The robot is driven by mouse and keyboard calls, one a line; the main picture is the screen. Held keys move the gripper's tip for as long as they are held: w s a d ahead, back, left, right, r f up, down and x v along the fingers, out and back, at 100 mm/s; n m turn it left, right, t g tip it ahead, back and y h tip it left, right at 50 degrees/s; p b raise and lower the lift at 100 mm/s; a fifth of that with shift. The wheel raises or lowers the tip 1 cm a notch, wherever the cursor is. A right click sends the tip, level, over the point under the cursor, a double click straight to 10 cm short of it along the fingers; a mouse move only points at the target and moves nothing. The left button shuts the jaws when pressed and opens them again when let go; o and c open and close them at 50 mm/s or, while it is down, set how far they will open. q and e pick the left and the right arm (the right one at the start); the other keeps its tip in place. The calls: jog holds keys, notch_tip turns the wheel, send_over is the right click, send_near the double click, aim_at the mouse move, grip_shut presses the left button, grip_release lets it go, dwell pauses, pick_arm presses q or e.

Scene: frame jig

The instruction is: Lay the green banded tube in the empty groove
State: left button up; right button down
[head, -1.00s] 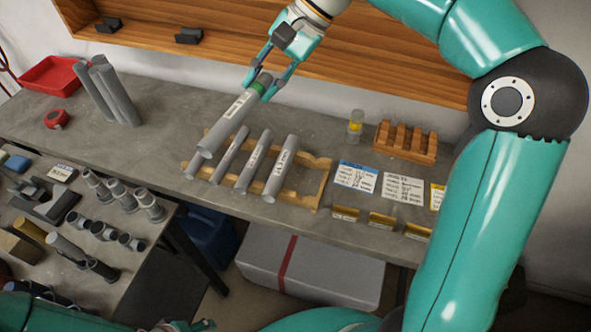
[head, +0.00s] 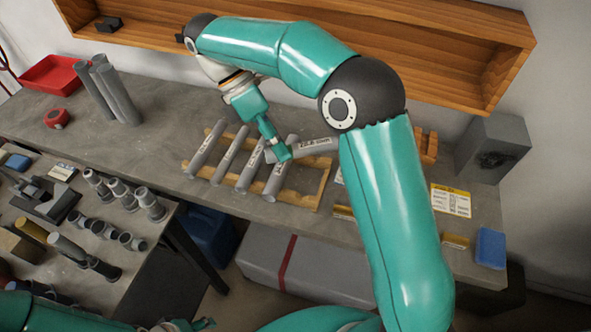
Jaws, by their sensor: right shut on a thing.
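My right gripper (head: 278,153) is shut on a grey tube (head: 316,146) with a white label. The tube lies crosswise over the right end of the wooden jig and points right, its far end passing behind my arm. No green band shows on it now; the fingers cover its left end. The jig (head: 319,190) holds several grey tubes side by side, such as the leftmost (head: 205,150) and the rightmost (head: 281,170). Bare frame shows right of the rightmost tube; the groove itself is not clear. My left gripper (head: 204,324) shows only partly at the bottom edge.
Upright grey tubes (head: 118,95), a red tray (head: 52,74) and a red tape measure (head: 56,118) are at the left. A yellow-topped card (head: 451,201), a blue block (head: 491,248) and a grey box (head: 494,148) are at the right. My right arm hides the bench between.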

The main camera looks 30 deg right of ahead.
jog(key=shift+s+d+f+n+t+h+b, duration=0.15)
jog(key=shift+s+f+n+t+h+b, duration=1)
jog(key=shift+f+n, duration=1.05)
jog(key=shift+s+d+f+n+t+h+b, duration=0.1)
jog(key=shift+s+f+n+t+h+b, duration=0.45)
jog(key=shift+f+n+b, duration=1.65)
jog(key=shift+s+d+f+n+t+h+b, duration=0.15)
jog(key=shift+s+f+n+t+h+b, duration=0.8)
jog(key=shift+f, duration=2.05)
jog(key=shift+w+n+y, duration=0.3)
jog(key=shift+n+y, duration=0.15)
jog(key=c, duration=0.8)
grip_release()
